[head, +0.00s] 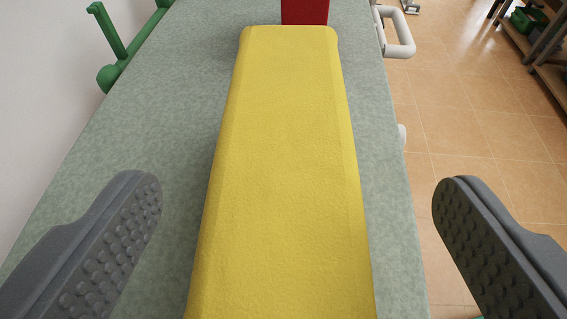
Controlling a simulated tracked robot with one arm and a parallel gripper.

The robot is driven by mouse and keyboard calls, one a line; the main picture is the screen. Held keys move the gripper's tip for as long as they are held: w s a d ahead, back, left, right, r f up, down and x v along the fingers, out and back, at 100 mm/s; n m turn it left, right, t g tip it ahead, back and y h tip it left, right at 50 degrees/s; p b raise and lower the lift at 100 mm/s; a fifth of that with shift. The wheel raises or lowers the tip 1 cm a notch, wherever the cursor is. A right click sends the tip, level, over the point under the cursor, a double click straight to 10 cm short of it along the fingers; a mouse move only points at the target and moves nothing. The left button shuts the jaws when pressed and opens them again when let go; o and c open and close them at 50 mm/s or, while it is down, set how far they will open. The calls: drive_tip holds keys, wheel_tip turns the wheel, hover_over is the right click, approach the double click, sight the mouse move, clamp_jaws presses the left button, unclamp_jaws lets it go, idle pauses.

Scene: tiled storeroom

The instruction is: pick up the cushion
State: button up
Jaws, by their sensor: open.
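The cushion (285,170) looks like a long yellow block with bevelled edges. It lies lengthwise on a grey-green speckled surface (175,110), and its near end runs out of the bottom of the picture. My gripper (297,210) is open, with one dark grey studded finger on each side of the cushion. Both fingers stand apart from it, with a wider gap on the right. The right finger appears over the floor beyond the surface's right edge. I cannot tell the fingertips' height above the cushion.
A red block (305,11) stands just beyond the cushion's far end. A green bracket (112,50) is at the left edge and a white handle (400,35) at the right edge. Tiled floor (465,110) lies to the right, with shelving (552,60) at the far right. A white wall is left.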

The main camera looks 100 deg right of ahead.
sight(284, 157)
drive_tip(key=x, duration=0.4)
drive_tip(key=shift+w+d+f+b, duration=0.2)
drive_tip(key=shift+d+b, duration=0.1)
drive_tip(key=c, duration=1.4)
